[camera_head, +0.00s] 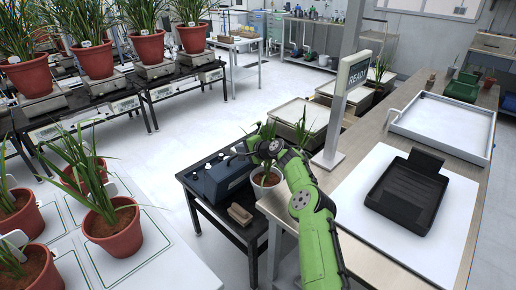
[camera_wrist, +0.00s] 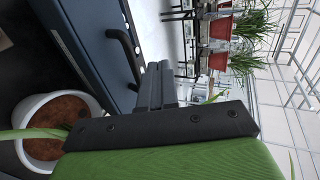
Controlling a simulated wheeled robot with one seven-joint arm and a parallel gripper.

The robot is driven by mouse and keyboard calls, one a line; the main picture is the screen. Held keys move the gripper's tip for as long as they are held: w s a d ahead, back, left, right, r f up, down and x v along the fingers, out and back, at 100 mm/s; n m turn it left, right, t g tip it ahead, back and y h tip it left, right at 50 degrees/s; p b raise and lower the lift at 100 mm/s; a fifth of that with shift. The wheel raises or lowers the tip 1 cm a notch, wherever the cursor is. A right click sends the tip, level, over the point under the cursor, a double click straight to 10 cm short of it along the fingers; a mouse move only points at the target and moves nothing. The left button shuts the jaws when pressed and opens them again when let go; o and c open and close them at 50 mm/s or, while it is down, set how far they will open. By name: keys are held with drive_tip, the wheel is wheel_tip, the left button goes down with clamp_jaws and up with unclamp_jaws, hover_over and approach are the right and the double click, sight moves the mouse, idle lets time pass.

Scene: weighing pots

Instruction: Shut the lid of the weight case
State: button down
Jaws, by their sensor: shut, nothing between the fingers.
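The weight case (camera_head: 222,184) is a dark blue box on a low black cart beside the bench. In the wrist view the case (camera_wrist: 75,42) fills the upper left, with a black bar handle (camera_wrist: 122,48) along its side. How far the lid stands open is hard to tell from these views. My gripper (camera_head: 233,158) is over the right part of the case in the head view. In the wrist view my gripper (camera_wrist: 158,82) has its fingers together, with nothing between them, close to the handle; contact cannot be made out.
A white pot (camera_head: 265,184) with a green plant stands right of the case, close to my wrist. A small tan block (camera_head: 240,213) lies in front of the case on the black cart (camera_head: 256,231). The bench with a black tray (camera_head: 408,192) is to the right. Open floor lies behind.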

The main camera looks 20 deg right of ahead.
drive_tip(key=shift+w, duration=0.15)
drive_tip(key=r+p+v, duration=0.1)
drive_tip(key=p+v, duration=0.2)
drive_tip(key=v, duration=0.5)
drive_tip(key=shift+w+a+r, duration=0.2)
drive_tip(key=shift+w+r, duration=0.05)
drive_tip(key=shift+r, duration=0.2)
